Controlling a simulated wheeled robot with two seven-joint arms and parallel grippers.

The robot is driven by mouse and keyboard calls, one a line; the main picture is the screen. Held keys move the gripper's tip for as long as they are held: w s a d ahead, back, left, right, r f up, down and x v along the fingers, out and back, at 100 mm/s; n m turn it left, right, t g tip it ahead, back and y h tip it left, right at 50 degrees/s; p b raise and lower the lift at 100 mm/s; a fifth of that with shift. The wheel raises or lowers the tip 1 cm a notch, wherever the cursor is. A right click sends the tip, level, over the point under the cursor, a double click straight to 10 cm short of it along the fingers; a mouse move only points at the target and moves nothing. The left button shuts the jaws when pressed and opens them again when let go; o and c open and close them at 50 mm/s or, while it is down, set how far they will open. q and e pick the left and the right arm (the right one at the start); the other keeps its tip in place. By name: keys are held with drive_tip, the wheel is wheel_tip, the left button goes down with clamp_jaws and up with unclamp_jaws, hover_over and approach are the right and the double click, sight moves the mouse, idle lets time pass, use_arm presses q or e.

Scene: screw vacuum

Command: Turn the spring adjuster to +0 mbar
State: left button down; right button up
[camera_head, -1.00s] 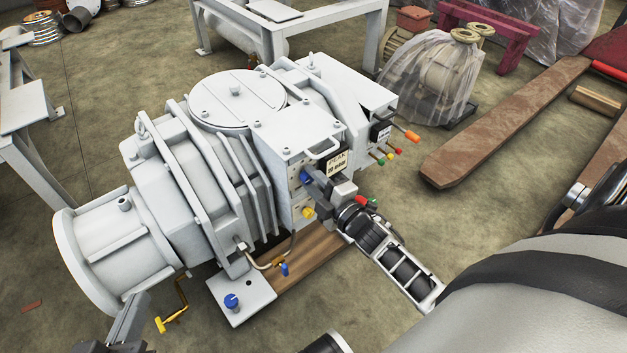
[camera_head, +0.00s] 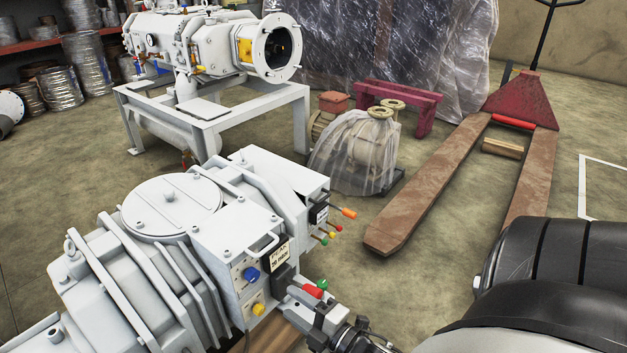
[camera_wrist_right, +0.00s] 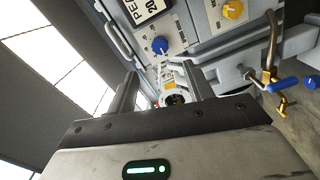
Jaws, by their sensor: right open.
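A white vacuum pump (camera_head: 130,260) fills the lower left of the head view. I cannot tell which is the spring adjuster; no mbar scale is readable. In the right wrist view the blue knob (camera_wrist_right: 160,45) lies just beyond the open fingers of my right gripper (camera_wrist_right: 162,72), and the yellow knob (camera_wrist_right: 233,9) is to the upper right. In the head view my right gripper (camera_head: 292,295) is in front of the panel, apart from both knobs.
Small coloured levers (camera_head: 330,235) stick out from the pump's right side. A second white machine on a frame (camera_head: 205,125), a plastic-wrapped pump (camera_head: 350,150) and a brown pallet truck (camera_head: 430,195) stand behind.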

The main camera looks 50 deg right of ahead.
use_arm(q)
drive_tip(key=shift+w+a, duration=0.2)
drive_tip(key=shift+w, duration=0.2)
use_arm(e)
drive_tip(key=s, duration=0.4)
drive_tip(key=shift+s+d, duration=0.15)
drive_tip(key=shift+s, duration=0.15)
use_arm(q)
drive_tip(key=shift+f, duration=0.1)
